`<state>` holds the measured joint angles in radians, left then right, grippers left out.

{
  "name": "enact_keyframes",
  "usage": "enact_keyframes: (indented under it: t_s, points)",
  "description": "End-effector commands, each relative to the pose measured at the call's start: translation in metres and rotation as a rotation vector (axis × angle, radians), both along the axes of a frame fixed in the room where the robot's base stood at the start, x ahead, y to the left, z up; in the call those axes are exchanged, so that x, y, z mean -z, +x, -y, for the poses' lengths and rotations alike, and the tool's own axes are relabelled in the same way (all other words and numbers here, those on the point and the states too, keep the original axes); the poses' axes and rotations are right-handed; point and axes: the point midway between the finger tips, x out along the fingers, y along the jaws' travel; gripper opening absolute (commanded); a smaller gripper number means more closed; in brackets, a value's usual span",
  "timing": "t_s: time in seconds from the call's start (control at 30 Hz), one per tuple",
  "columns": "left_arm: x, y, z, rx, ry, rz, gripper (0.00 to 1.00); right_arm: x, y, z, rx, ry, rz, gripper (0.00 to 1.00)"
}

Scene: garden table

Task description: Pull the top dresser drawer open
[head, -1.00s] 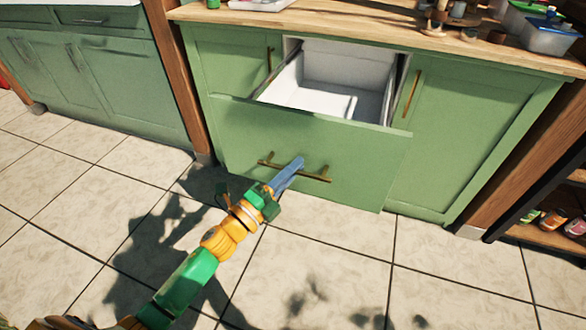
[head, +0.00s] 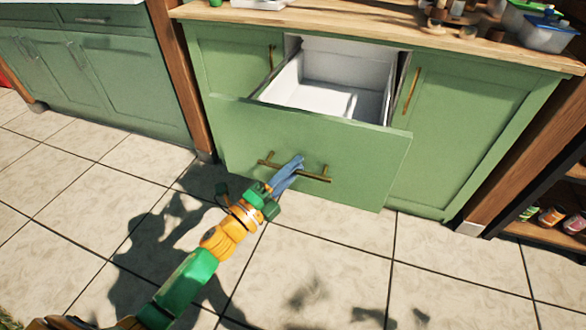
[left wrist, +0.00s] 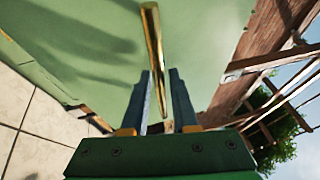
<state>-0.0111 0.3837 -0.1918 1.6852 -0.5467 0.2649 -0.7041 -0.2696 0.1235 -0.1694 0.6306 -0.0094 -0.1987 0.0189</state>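The green drawer (head: 310,150) in the middle of the cabinet stands pulled far out, its white inside (head: 325,90) empty. Its brass bar handle (head: 312,177) runs across the front and also shows in the left wrist view (left wrist: 153,45). My left gripper (head: 297,163) is at the middle of the handle. In the left wrist view its two blue fingers (left wrist: 160,80) are apart, with the handle between them and gaps showing beside it. My right gripper is not in view.
A wooden worktop (head: 370,28) with containers lies above the drawer. A green door (head: 455,130) is shut at its right. Another green cabinet (head: 95,75) stands at the left, and a wooden shelf (head: 550,215) at the right. The tiled floor (head: 330,250) in front is free.

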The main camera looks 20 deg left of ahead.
Motion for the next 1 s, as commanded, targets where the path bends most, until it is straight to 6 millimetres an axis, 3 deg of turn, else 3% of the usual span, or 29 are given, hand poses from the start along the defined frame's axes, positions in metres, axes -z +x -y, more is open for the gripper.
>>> enact_keyframes:
  t_s: [0.4, 0.87, 0.93, 0.97, 1.0]
  points:
    - [0.013, -0.06, -0.028, 0.0, 0.0, -0.001, 0.27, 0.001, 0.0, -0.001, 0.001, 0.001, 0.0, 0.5]
    - [0.016, -0.062, -0.03, -0.004, -0.005, -0.01, 0.27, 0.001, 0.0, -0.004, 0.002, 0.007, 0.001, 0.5]
    - [0.035, -0.059, -0.038, -0.034, -0.051, -0.081, 0.27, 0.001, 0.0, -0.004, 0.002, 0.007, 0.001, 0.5]
    - [0.052, -0.057, -0.044, -0.06, -0.09, -0.14, 0.27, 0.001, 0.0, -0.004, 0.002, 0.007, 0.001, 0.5]
    - [0.081, -0.056, -0.054, -0.107, -0.158, -0.242, 0.27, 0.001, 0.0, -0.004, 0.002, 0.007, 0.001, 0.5]
